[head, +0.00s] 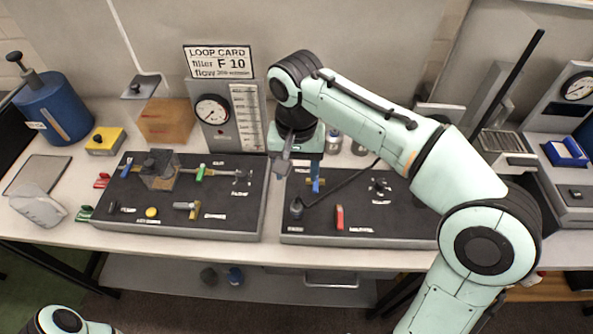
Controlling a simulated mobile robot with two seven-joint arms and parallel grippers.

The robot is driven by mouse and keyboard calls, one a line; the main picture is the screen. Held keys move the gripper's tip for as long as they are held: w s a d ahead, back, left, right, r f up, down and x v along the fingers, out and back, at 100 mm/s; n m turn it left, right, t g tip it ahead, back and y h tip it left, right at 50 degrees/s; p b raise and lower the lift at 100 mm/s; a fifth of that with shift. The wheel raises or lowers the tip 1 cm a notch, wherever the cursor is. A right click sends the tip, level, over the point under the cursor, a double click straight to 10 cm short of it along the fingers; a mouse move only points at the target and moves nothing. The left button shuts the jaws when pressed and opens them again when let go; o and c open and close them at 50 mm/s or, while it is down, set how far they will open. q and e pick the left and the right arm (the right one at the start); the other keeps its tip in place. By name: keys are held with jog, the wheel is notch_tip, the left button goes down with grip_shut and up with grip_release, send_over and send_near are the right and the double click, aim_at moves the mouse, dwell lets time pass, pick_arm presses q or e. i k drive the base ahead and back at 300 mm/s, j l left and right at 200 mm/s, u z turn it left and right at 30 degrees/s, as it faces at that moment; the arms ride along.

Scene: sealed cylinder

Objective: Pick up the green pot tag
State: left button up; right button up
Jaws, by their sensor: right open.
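A small green tag (84,213) lies on the bench at the left, beside the near left corner of the left black board (178,222). I take it for the green pot tag; its print is too small to read. My right gripper (283,166) hangs pointing down near the gap between the two black boards, far to the right of the tag. It is open, with nothing seen between its fingers. Only a piece of my left arm shows at the bottom left; its gripper is out of view.
A red tag (102,180) lies behind the green one. A clear bag-like item (37,205) lies to its left. A yellow box (104,141) and blue cylinder (54,108) stand behind. A green-handled valve (200,174) sits on the left board. A gauge panel (225,138) stands behind.

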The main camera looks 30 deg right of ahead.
aim_at(83, 216)
jog(key=k, duration=1)
